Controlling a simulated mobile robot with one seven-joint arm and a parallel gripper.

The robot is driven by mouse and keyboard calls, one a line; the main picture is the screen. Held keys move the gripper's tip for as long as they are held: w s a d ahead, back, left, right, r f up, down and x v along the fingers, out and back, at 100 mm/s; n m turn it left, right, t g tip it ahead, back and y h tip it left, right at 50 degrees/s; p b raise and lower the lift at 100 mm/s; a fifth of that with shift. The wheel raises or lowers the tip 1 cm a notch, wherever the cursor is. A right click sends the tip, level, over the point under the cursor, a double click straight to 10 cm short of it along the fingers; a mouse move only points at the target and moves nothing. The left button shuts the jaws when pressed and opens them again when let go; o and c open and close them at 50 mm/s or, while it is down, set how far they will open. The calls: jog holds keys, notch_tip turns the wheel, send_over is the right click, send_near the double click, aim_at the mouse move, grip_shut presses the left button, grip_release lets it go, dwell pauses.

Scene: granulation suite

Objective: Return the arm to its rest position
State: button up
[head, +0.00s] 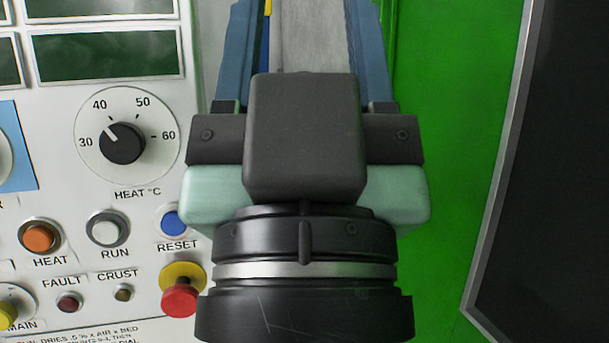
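My gripper (303,45) fills the middle of the head view, pointing up the picture and away from the camera. Its dark body and pale green housing sit above a black wrist with a silver ring. Its two blue fingers stand wide apart, one on each side. Their tips are cut off by the top edge. A grey, brushed-looking surface shows between the fingers; nothing is clearly held, and its full shape is hidden behind my gripper. The rest position itself cannot be made out in this view.
A white control panel (60,190) is on the left, with a heat dial (122,142), buttons and a red stop knob (180,299) beside my wrist in the picture. A green surface (440,130) is right of my gripper. A dark, grey-framed panel (560,180) stands far right.

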notch_tip(320, 180, up, 13)
jog(key=p, duration=1)
jog(key=shift+p, duration=0.4)
jog(key=shift+w, duration=0.1)
